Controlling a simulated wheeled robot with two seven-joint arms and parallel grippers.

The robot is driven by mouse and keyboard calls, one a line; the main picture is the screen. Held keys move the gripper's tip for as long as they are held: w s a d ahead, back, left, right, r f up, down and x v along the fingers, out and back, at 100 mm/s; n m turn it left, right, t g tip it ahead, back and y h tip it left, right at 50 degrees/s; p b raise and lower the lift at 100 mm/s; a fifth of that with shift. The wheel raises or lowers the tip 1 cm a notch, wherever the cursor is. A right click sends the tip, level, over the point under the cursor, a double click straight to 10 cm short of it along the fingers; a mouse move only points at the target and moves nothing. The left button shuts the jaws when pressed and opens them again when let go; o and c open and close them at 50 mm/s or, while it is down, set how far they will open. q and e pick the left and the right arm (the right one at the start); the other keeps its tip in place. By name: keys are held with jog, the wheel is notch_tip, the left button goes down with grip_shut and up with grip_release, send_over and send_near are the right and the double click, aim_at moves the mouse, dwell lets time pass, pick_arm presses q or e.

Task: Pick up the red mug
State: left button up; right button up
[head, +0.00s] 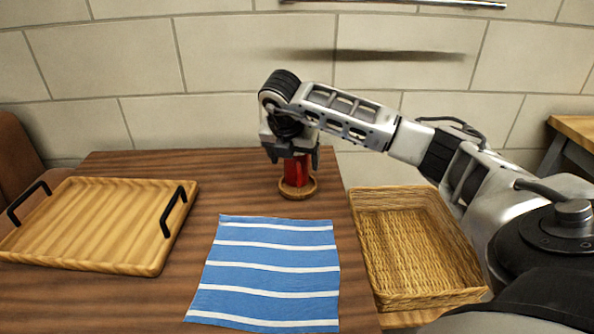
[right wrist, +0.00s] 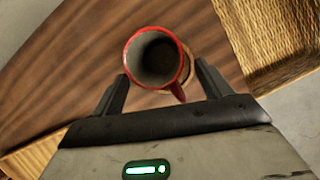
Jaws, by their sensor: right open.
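The red mug (head: 296,171) stands upright on a round wooden coaster (head: 298,191) near the back right of the table. In the right wrist view I look down into the mug (right wrist: 131,63), with its red rim, grey inside and handle pointing to the lower right. My right gripper (head: 291,157) is over the mug and hides its upper part in the head view. In the right wrist view its two fingers (right wrist: 158,78) are apart, one on each side of the mug's near part, and the gripper is open. My left gripper is not in view.
A wooden tray (head: 100,257) with black handles lies on the left of the table. A blue cloth with white stripes (head: 265,281) lies flat in front of the mug. A wicker basket (head: 441,293) stands to the right. A tiled wall (head: 250,60) is behind.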

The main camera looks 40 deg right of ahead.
aim_at(296, 168)
jog(key=b+x, duration=0.1)
jog(key=x, duration=0.4)
jog(key=shift+r, duration=0.1)
jog(key=c, duration=1.2)
jog(key=shift+w+r, duration=0.1)
